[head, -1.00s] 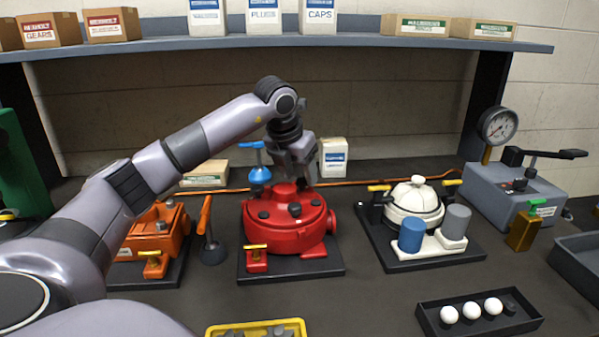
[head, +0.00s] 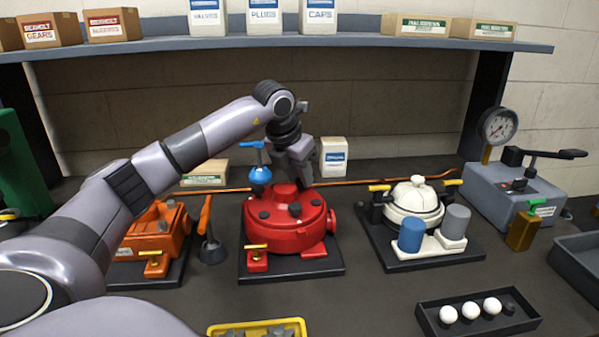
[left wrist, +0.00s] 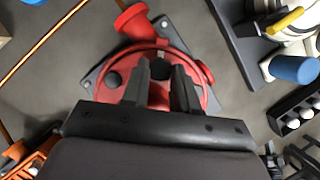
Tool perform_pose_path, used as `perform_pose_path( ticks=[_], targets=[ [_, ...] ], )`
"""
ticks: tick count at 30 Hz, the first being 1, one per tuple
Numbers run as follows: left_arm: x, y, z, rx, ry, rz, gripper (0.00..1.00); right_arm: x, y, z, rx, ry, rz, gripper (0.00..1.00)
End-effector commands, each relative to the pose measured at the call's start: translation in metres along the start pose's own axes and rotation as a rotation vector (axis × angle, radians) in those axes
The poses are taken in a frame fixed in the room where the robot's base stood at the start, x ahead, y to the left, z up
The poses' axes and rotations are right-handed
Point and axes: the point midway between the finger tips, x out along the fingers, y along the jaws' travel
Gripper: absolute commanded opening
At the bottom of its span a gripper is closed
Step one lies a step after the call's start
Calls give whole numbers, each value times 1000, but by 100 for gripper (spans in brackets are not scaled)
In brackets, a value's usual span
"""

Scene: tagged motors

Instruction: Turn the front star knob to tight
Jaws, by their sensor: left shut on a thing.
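The red motor (head: 285,236) stands on a dark base plate in the middle of the bench, with several dark knobs on its top. A dark knob (head: 295,210) shows at the front of the top. My left gripper (head: 304,180) reaches down over the back of the red top. In the left wrist view, its two fingers (left wrist: 160,84) are close on either side of a dark knob (left wrist: 160,69) and shut on it. The fingers partly hide this knob, so I cannot tell its shape or setting. My right gripper is out of view.
A blue valve (head: 260,175) stands at the motor's back left, close to my gripper. An orange motor (head: 158,228) is to the left and a white-topped unit (head: 412,200) to the right. A shelf (head: 350,40) runs above.

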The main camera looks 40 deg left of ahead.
Motion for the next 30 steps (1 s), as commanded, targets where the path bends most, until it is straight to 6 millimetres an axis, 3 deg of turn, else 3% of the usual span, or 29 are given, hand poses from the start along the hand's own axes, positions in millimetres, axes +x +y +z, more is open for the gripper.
perform_pose_path(
  ticks=[18,30],
  targets=[
    [-3,5,3,415,-6,-174,0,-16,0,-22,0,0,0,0],
    [-2,6,4,538,-8,-222,0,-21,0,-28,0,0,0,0]
  ],
)
